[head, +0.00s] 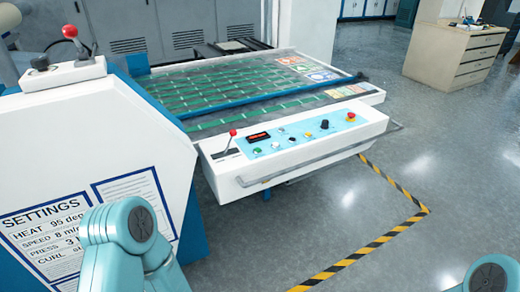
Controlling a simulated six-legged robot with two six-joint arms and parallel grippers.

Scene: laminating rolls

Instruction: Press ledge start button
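The ledge (225,183) is the white front edge of the laminating machine, with a light-blue control panel (300,130) on it. A small green button (257,151) sits at the panel's left end, below a red-lit display (259,137). Several other small knobs and buttons, a larger black knob (324,124) and a red button on yellow (351,117) lie to its right. The labels are too small to read. Neither gripper is in view. Only teal joints of my arms show at the bottom left and bottom right corner, apart from the panel.
A red-topped lever (232,133) stands left of the panel. A metal rail (300,172) runs along the ledge's front. A white machine housing (90,130) with a settings sheet fills the left. Floor right of the ledge is clear, with yellow-black tape (400,225).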

